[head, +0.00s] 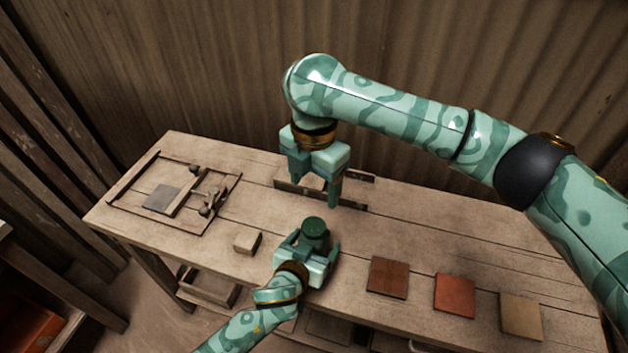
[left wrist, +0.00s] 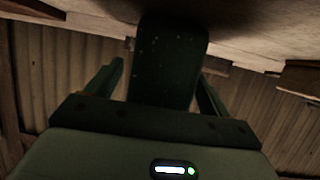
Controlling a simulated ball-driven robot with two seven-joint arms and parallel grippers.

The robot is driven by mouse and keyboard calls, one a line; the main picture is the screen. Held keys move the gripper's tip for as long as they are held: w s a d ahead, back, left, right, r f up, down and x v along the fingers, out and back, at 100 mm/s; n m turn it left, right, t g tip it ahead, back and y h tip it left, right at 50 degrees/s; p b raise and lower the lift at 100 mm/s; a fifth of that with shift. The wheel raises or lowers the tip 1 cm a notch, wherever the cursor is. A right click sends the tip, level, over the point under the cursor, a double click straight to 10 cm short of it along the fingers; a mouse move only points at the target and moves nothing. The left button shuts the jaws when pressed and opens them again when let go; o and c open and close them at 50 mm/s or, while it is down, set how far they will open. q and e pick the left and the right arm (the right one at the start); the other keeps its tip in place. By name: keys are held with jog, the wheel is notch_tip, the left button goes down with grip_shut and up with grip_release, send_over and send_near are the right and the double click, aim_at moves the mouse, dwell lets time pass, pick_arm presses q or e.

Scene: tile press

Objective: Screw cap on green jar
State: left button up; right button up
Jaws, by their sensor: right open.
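The green jar (head: 315,238) is upright near the front edge of the bench, its dark round top facing up. I cannot tell whether that top is a cap or the jar's own mouth. My left gripper (head: 308,252) has its fingers closely around the jar, which also shows as a dark body in the left wrist view (left wrist: 167,60). My right gripper (head: 318,180) is open and points down, behind the jar and higher up. No separate cap is clear to see; the right fingers partly hide the area behind them.
A low dark-edged rack (head: 352,203) is behind the right fingers. A framed press (head: 160,198) with a grey tile is at the left. A small block (head: 248,240) is left of the jar. Brown (head: 388,278), red (head: 455,295) and tan (head: 521,316) tiles lie at the right front.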

pick_arm(q)
jog(key=p+v, duration=0.3)
jog(key=v, duration=1.3)
jog(key=shift+r+p, duration=0.2)
jog(key=shift+p, duration=0.15)
jog(key=shift+s, duration=0.1)
